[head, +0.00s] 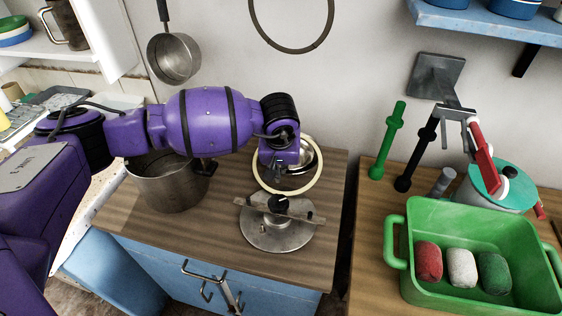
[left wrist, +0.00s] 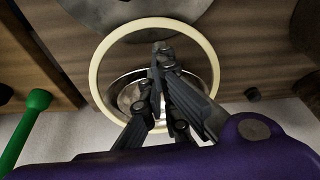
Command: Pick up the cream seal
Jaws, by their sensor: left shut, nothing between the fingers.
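The cream seal (head: 287,192) is a pale ring on the wooden counter, near the wall. In the head view it surrounds a shiny metal dish (head: 308,160); whether it rests on the dish or around it I cannot tell. My left gripper (head: 284,170) is over the seal and hides part of its far left side. The left wrist view shows the seal (left wrist: 95,75) as a wide loop, with the shut, empty fingertips (left wrist: 162,48) within its outline. The gap between fingertips and seal is unclear. My right gripper is not in view.
A round metal lid (head: 275,237) with a wooden bar lies just in front of the seal. A steel pot (head: 170,190) stands left, under my arm. Right, across a gap, a green tub (head: 435,212) holds red, white and green pieces. Bare counter lies left of the lid.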

